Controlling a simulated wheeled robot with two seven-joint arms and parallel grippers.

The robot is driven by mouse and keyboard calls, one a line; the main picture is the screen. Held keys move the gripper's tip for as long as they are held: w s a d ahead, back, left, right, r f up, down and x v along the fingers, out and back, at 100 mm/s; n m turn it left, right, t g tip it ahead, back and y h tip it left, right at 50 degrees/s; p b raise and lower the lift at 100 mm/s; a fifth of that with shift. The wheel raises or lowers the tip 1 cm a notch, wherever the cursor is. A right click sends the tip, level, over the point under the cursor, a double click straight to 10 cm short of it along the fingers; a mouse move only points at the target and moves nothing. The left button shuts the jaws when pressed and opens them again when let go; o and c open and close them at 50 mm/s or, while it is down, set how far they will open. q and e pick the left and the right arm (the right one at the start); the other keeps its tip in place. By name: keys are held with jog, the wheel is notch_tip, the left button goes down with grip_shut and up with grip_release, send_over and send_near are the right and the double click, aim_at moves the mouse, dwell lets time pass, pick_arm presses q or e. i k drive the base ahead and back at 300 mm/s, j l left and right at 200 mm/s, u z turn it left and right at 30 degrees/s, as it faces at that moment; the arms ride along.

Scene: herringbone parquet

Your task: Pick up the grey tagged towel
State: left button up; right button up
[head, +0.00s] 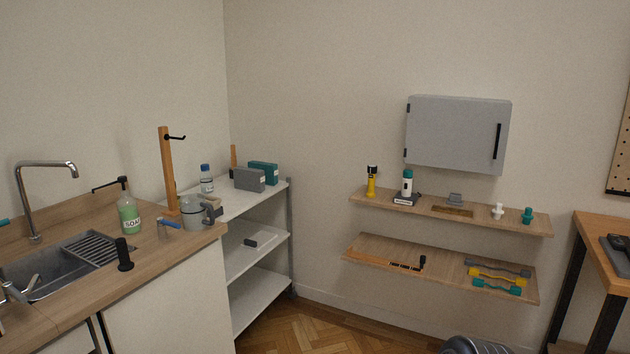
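A grey block-shaped item (249,180) with a small pale label stands on the top of the white shelf unit. It may be the grey tagged towel, folded, but at this size I cannot tell cloth from a box. A similar teal item (264,172) stands close behind it, to the right. A small dark grey item (261,240) with a pale end lies on the middle shelf; I cannot tell what it is. Neither of my grippers shows clearly in the head view.
The white shelf unit (240,274) stands beside the sink counter (150,249). A blue-capped bottle (206,180), a wooden post with hook (168,168) and a grey jug (193,213) are near the grey item. Parquet floor (310,330) shows before the unit. Wall shelves (480,218) hang at right.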

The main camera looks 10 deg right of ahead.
aim_at(247, 179)
jog(key=i+l+z, duration=0.2)
jog(key=i, duration=0.7)
jog(key=i+z, duration=0.15)
jog(key=i, duration=0.75)
jog(key=i+z, duration=0.2)
jog(key=i, duration=0.7)
jog(key=i+j+z, duration=0.2)
jog(key=i, duration=0.65)
